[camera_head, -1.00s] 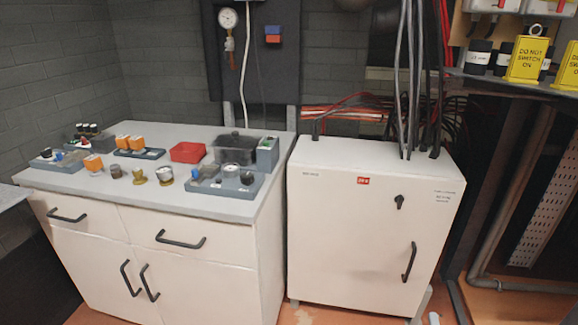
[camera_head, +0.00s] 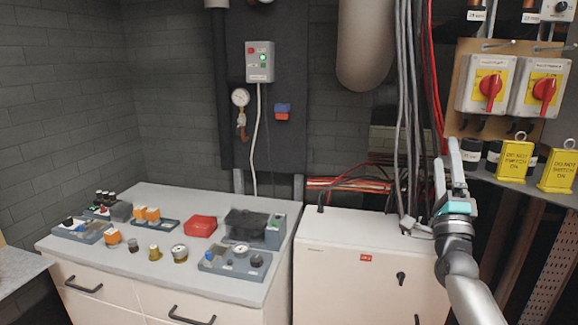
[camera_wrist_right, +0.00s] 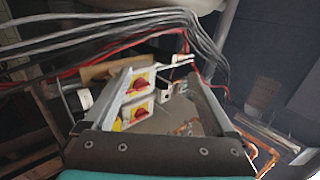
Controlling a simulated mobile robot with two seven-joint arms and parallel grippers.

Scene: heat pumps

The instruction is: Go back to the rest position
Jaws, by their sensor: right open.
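My right gripper (camera_head: 446,180) is raised above the right part of the white cabinet (camera_head: 340,262), its two fingers pointing up. It is open and holds nothing. In the right wrist view the fingers of the right gripper (camera_wrist_right: 160,92) stand apart with an empty gap, and the isolator switches show beyond it. My left gripper is not in view.
Two red-handled isolator switches (camera_head: 488,84) and yellow warning tags (camera_head: 514,160) are at the right. Grey cables (camera_head: 402,110) hang beside the gripper. A counter (camera_head: 150,278) at the left carries small parts, a red box (camera_head: 201,226) and trays.

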